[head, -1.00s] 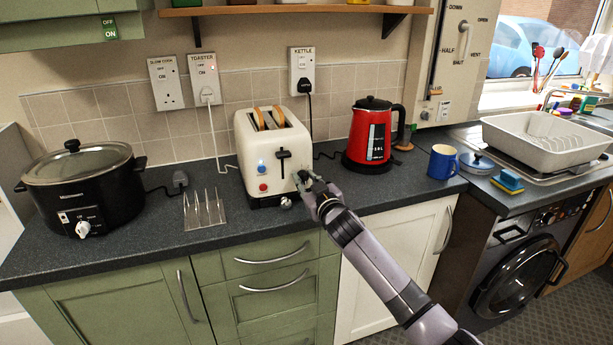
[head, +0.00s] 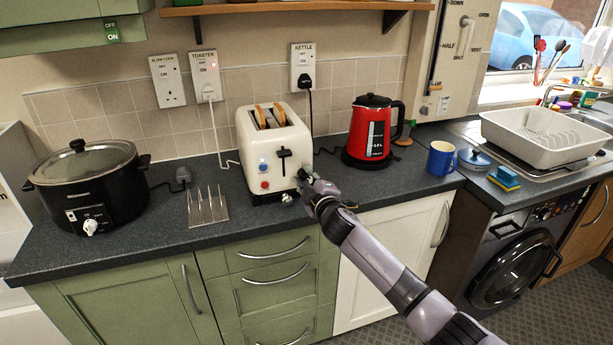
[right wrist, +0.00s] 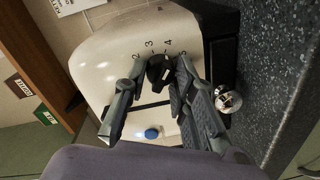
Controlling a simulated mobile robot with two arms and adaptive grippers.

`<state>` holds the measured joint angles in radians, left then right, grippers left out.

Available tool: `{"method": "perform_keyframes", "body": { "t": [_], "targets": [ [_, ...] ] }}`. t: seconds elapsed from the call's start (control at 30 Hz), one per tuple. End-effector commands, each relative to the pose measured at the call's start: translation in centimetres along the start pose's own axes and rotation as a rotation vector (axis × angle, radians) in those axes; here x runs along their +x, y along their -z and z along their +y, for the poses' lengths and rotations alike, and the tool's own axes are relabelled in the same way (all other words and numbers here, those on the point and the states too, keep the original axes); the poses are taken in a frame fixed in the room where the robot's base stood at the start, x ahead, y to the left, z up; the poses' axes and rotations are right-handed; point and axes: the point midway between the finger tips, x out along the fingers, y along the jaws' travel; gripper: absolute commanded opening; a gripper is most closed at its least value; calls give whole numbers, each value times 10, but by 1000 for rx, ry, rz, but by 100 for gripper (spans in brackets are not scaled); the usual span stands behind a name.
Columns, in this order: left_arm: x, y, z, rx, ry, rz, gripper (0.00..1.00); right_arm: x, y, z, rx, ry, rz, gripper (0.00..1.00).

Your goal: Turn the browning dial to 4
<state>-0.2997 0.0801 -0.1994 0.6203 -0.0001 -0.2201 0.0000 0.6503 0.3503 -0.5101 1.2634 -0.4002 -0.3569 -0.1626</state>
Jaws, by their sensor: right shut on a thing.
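The cream toaster (head: 268,150) stands on the counter with two slices of bread in its top slots. Its black browning dial (right wrist: 158,72) shows in the right wrist view, below an arc of printed numbers 2, 3, 4 and 5. I cannot tell for sure which number it points at. My right gripper (right wrist: 157,82) is shut on the dial, one finger on each side of it. In the head view the right gripper (head: 304,181) is at the toaster's right side and hides the dial. My left gripper is not in view.
A chrome knob (right wrist: 228,100) sits close beside the fingers, low on the toaster. The red kettle (head: 371,132) stands right of the toaster, a metal rack (head: 208,212) and black slow cooker (head: 88,187) left. Counter between the rack and toaster is clear.

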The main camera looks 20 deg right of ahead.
Motion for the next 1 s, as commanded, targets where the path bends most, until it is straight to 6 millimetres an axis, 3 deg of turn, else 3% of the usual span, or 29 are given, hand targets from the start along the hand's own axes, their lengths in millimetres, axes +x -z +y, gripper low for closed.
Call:
{"method": "perform_keyframes", "body": {
  "t": [0.3,0.8,0.83,1.0],
  "targets": [
    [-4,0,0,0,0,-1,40,0,1,-1,-109,1,-6,0],
    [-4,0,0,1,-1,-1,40,0,0,-2,-125,1,-7,0],
    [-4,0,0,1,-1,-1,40,0,0,-2,-125,1,-7,25],
    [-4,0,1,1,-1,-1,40,0,0,-1,-124,0,-7,36]
  ]
}}
